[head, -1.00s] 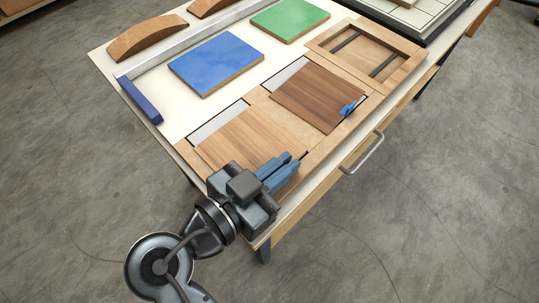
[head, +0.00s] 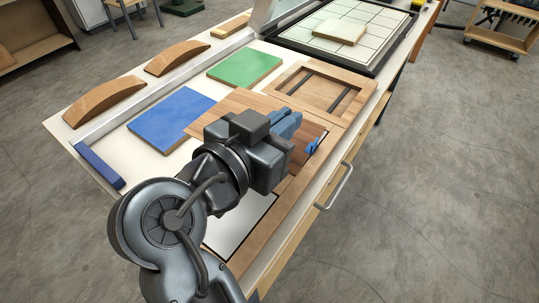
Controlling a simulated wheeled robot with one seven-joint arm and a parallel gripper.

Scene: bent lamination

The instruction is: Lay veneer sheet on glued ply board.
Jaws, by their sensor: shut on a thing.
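My gripper (head: 287,125) is shut on a light-brown veneer sheet (head: 225,103) and holds it up, roughly level. The sheet hides the right corner of a board with a blue top (head: 170,119); the gap between them is hard to judge. A board with a green top (head: 244,67) lies behind it, uncovered. Both boards have wood-coloured edges; I cannot tell which the task means by glued. A darker veneer sheet (head: 312,133) lies in a wooden tray, mostly hidden by the gripper and held sheet. A small blue piece (head: 313,147) is at its right edge.
The near tray recess (head: 238,225) shows a bare white bottom. An empty wooden frame with dark bars (head: 322,87) lies beyond. Curved wooden blocks (head: 105,98) and a blue bar (head: 98,165) line the left side. A tiled dark-rimmed bed (head: 345,30) stands at the back.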

